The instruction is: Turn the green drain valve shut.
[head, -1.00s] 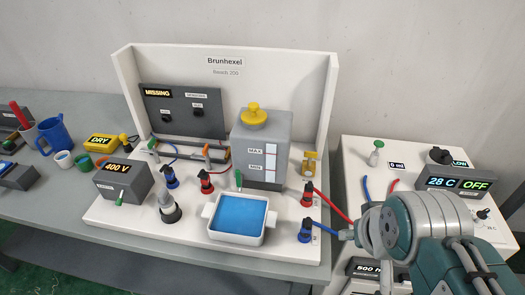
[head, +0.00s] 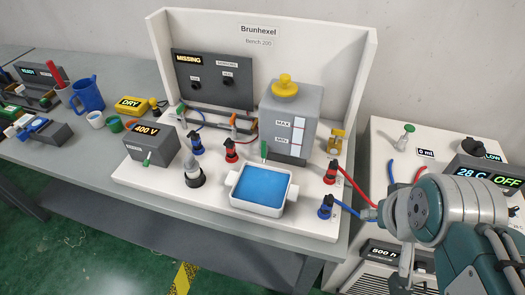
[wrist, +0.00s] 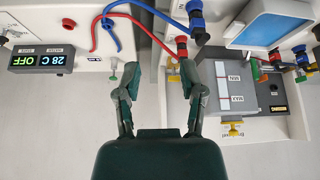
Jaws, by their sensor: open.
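A small upright green lever (head: 264,149) stands at the front of the grey tank, just behind the tray of blue liquid (head: 233,180). It also shows in the wrist view (wrist: 254,69), at right between tank and tray. A second green-topped handle (head: 408,129) stands on the white cabinet at right, beside a small ml label; it also shows in the wrist view (wrist: 113,70). I cannot tell from a label which is the drain valve. My gripper (wrist: 160,82) is open and empty, its fingers apart, touching neither handle. My arm covers part of the cabinet in the head view.
Red and blue hoses (head: 355,187) run between bench and cabinet beside my arm. The grey tank (head: 290,115) with a yellow cap and several red and blue connectors crowd the bench. The 400 V box (head: 152,143) stands at left. Green floor is clear in front.

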